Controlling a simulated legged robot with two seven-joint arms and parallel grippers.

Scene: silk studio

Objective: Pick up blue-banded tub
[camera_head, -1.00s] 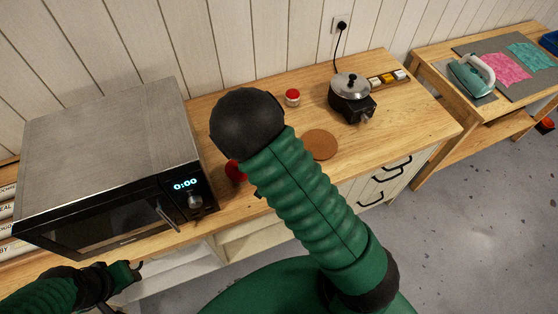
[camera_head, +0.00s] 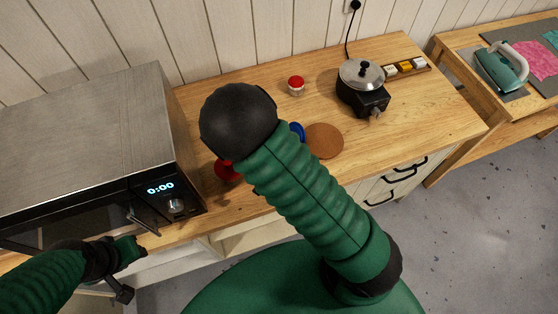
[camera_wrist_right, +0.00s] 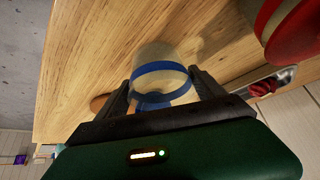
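The blue-banded tub (camera_wrist_right: 158,62) is pale with blue bands and stands on the wooden worktop in the right wrist view. My right gripper (camera_wrist_right: 162,88) has its two fingers apart, one on each side of the tub; firm contact is not clear. In the head view, only a blue bit of the tub (camera_head: 298,131) shows past my right arm, which hides the right gripper. My left gripper (camera_head: 130,268) is low at the left, in front of the microwave; its fingers are not clear.
A red-topped object (camera_head: 227,170) stands close by on the left. A red-lidded jar (camera_head: 296,87) is behind, a brown round mat (camera_head: 324,141) to the right. A pot on a burner (camera_head: 362,85) and the microwave (camera_head: 85,150) flank the worktop (camera_head: 430,110). The front right is clear.

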